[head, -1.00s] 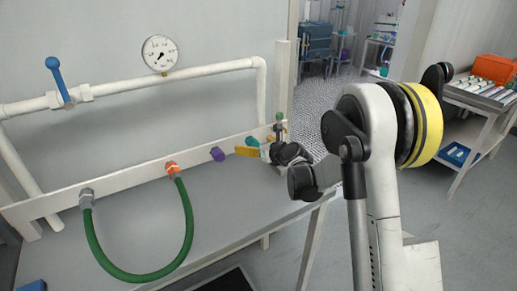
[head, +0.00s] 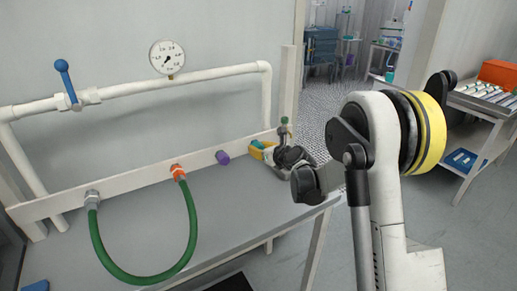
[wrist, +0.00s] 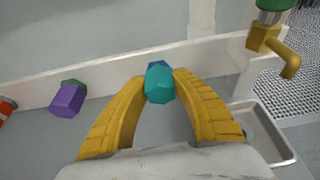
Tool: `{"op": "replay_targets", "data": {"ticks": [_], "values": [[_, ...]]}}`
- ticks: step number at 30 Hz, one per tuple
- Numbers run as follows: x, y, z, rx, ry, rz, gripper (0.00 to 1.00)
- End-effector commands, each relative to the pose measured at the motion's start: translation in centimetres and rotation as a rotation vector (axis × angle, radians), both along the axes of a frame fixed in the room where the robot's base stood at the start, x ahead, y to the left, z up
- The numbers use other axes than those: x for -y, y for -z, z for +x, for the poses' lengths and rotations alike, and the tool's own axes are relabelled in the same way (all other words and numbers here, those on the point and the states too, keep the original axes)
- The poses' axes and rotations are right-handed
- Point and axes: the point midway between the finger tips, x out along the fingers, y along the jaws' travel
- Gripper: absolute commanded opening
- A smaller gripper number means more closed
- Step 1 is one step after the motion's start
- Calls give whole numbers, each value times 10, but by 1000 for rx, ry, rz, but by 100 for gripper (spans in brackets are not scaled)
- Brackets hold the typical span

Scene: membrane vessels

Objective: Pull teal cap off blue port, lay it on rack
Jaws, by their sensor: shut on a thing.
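The teal cap (wrist: 160,86) sits between the yellow fingertips of my gripper (wrist: 160,84) in the wrist view. My gripper is shut on it. A blue piece (wrist: 158,65), seemingly the blue port, shows just behind the cap at the white rail. I cannot tell whether cap and port still touch. In the head view the teal cap (head: 256,144) is a small patch by my gripper (head: 263,150), at the right part of the rail. I cannot single out the rack with certainty.
The white rail (head: 130,182) also carries a purple port (head: 223,157) and an orange fitting (head: 178,172) with a green hose (head: 148,279). A brass tap (wrist: 272,47) stands right of the cap, above a small tray (wrist: 273,150). A cart (head: 468,107) holds tubes at right.

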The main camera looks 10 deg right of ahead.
Motion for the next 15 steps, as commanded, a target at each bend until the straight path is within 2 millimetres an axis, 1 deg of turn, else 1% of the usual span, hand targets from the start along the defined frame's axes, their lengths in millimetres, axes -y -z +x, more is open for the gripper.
{"op": "replay_targets", "data": {"ticks": [5,15], "values": [[1,2,-3,-3,-2,-1,0],[6,1,-16,-2,0,-1,0]]}}
